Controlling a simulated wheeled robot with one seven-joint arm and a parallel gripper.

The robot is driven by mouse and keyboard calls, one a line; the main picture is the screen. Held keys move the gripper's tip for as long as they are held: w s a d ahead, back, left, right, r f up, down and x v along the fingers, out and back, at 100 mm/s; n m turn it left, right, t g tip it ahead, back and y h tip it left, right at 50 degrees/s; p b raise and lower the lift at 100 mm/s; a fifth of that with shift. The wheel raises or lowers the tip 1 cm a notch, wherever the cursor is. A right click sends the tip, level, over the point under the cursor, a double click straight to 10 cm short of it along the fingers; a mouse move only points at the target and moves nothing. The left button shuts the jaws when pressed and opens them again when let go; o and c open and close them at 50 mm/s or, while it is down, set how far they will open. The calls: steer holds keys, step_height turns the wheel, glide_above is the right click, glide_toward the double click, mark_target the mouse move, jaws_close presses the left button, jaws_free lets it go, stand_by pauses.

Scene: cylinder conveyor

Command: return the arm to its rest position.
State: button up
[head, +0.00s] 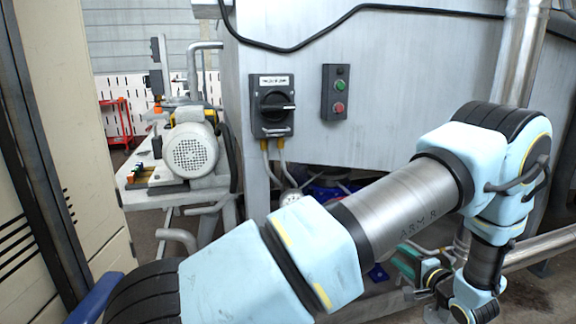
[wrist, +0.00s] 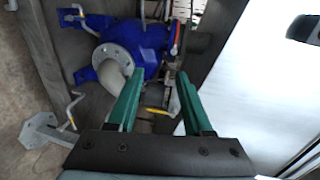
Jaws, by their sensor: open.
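My gripper (wrist: 160,74) shows in the wrist view with two green fingers, parallel and apart. Nothing is held between them. Beyond the fingertips are a blue pump or valve body (wrist: 150,50) with a grey flange and a grey pipe. I cannot tell how far off it is. In the head view my arm reaches from the lower left across to the right, then bends down. The green fingers (head: 404,264) show low at the right, pointing left, partly behind my arm.
A grey metal cabinet wall carries a rotary switch (head: 273,106) and a button box (head: 335,92). A bench with a motor (head: 190,150) stands at left, beside a beige cabinet (head: 75,120). A pipe (head: 540,246) runs low at right. A white panel (wrist: 255,85) lies right of the fingers.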

steer(key=w+a+r+n+g+h+p, duration=0.4)
steer(key=w+a+r+n+g+h, duration=0.15)
steer(key=w+a+r, duration=0.6)
steer(key=s+a+r+n+g+p, duration=0.2)
steer(key=s+a+r+n+g, duration=0.2)
steer(key=s+a, duration=0.7)
steer(key=s+a+r+n+g+y+p, duration=0.1)
steer(key=s+a+r+n+g+p, duration=0.1)
steer(key=s+a+r+n+g, duration=0.2)
steer(key=s+a+r, duration=0.3)
steer(key=s+a, duration=0.4)
steer(key=a, duration=0.3)
steer(key=shift+s+a+r, duration=0.2)
steer(key=shift+s, duration=0.05)
steer(key=shift+w, duration=0.1)
